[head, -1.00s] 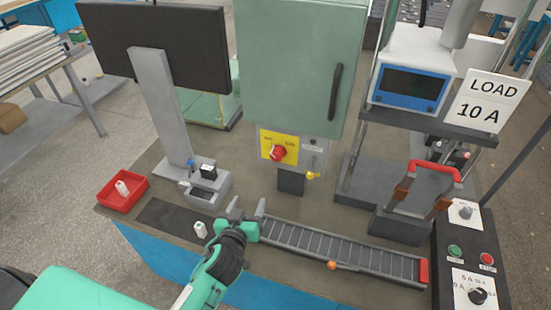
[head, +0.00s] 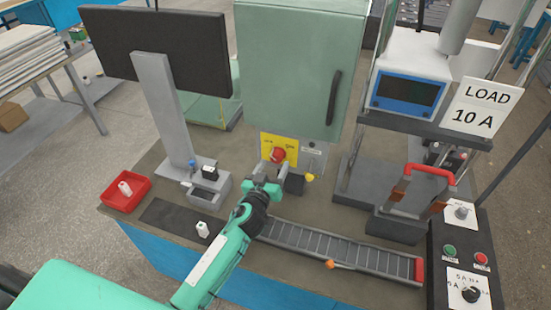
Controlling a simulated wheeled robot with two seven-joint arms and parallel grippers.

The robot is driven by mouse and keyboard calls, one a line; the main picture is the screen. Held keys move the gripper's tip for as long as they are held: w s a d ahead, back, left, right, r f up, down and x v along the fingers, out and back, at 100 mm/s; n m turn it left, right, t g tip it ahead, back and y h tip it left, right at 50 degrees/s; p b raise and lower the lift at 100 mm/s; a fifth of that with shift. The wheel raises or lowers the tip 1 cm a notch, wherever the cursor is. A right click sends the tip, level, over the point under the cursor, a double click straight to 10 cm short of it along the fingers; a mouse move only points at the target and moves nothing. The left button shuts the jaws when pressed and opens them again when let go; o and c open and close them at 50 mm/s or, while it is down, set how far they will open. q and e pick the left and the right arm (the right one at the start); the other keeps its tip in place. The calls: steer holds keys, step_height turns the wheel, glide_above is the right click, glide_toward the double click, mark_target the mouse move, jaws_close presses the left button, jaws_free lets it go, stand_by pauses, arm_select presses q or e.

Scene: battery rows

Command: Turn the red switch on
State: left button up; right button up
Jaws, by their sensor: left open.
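The red switch (head: 278,155) is a rotary knob on a yellow plate (head: 291,143) at the foot of the green cabinet (head: 298,70). My left gripper (head: 268,170) is open and close in front of the knob, just below it in the picture. Its fingers point at the plate and partly cover its lower part. I cannot tell whether the fingers touch the knob. The knob's exact angle is hard to read. My right gripper does not show.
A slotted battery rack (head: 335,249) lies at the front right of my left arm. A white battery (head: 202,230) stands on a dark mat (head: 165,221); a red tray (head: 111,202) is at the left. A monitor (head: 160,45) and a load tester (head: 408,92) flank the cabinet.

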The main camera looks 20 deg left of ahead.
mark_target(276, 161)
arm_select(q)
steer(key=shift+w, duration=1.55)
steer(key=c, duration=1)
